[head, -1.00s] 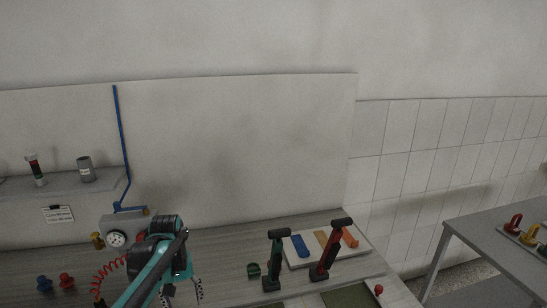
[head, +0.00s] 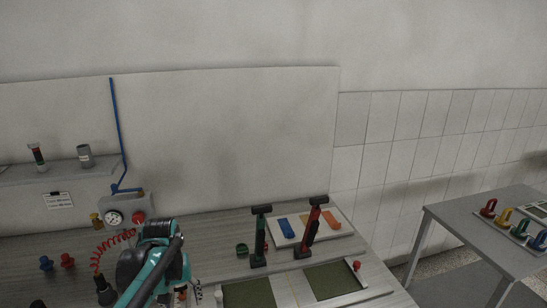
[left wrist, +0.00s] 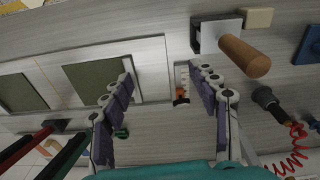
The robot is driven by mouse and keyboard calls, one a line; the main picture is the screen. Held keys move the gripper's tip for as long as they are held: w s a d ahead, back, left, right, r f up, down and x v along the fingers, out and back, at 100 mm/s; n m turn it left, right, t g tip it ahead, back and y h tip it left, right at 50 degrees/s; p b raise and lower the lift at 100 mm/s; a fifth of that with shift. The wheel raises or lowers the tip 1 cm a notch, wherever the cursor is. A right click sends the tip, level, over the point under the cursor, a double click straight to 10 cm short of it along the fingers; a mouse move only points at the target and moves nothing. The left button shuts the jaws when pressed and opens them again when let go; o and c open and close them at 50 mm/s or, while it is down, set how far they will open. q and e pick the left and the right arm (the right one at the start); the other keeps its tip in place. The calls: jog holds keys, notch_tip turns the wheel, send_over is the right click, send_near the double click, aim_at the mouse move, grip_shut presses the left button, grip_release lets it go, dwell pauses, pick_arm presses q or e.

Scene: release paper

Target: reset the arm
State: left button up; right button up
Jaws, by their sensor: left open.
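My left arm comes in from the lower left in the head view, teal and black, above the grey wooden bench (head: 205,252). My left gripper (head: 188,294) is partly cut off at the bottom edge there. In the left wrist view the left gripper (left wrist: 162,72) is open, with its two purple-padded fingers spread apart and nothing held between them. A small white strip with an orange part (left wrist: 182,83) lies on the bench beyond the fingers, close to the right finger in that view. My right gripper is not in view.
A green-handled tool (head: 260,235) and a red-handled tool (head: 311,228) stand beside a white tray (head: 286,240). Green panels (head: 333,281) lie at the front. A gauge (head: 113,218) with a red coiled hose (head: 112,242) is at left. A wooden handle (left wrist: 243,57) lies near the fingers.

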pick_arm(q)
jog(key=s+d+f+m+t+b, duration=0.1)
jog(key=s+d+m+t, duration=0.1)
jog(key=s, duration=0.5)
jog(key=s+d+f+m+t+b, duration=0.1)
jog(key=s+d+t, duration=0.3)
jog(key=s, duration=0.4)
jog(key=shift+d+m, duration=0.25)
jog(key=shift+m, duration=0.25)
